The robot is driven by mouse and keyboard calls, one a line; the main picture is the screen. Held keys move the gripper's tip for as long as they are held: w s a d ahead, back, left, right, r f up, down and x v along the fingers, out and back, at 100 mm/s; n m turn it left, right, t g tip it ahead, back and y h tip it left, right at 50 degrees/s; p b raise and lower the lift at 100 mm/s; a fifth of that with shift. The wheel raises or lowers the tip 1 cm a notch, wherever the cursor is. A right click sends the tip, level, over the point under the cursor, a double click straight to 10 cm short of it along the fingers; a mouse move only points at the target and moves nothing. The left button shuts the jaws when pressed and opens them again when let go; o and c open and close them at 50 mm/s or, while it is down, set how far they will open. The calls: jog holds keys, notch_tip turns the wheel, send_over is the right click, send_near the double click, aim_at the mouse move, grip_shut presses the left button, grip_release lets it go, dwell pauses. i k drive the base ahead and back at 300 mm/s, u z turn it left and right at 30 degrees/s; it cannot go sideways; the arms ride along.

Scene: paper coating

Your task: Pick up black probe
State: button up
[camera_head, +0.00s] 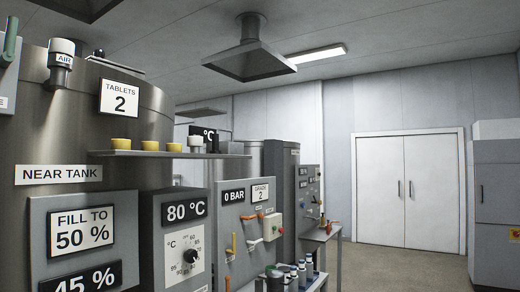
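I cannot make out the black probe for certain. A small dark upright item (214,145) stands near the right part of a narrow shelf (125,154) on the near tank; it is too small to tell what it is. Several yellow-topped pieces (174,147) and a white piece (195,142) sit on the same shelf to its left. My gripper is not in view.
The steel near tank (160,115) and its control panels (62,230) fill the left side. Small bottles (302,270) stand low at centre, by a side bench (322,232). A hood (249,62) hangs above. Floor (400,268) is clear before white double doors (430,190); a grey cabinet (497,180) stands right.

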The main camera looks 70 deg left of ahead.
aim_at(216, 136)
jog(key=i, duration=0.95)
jog(key=u, duration=3)
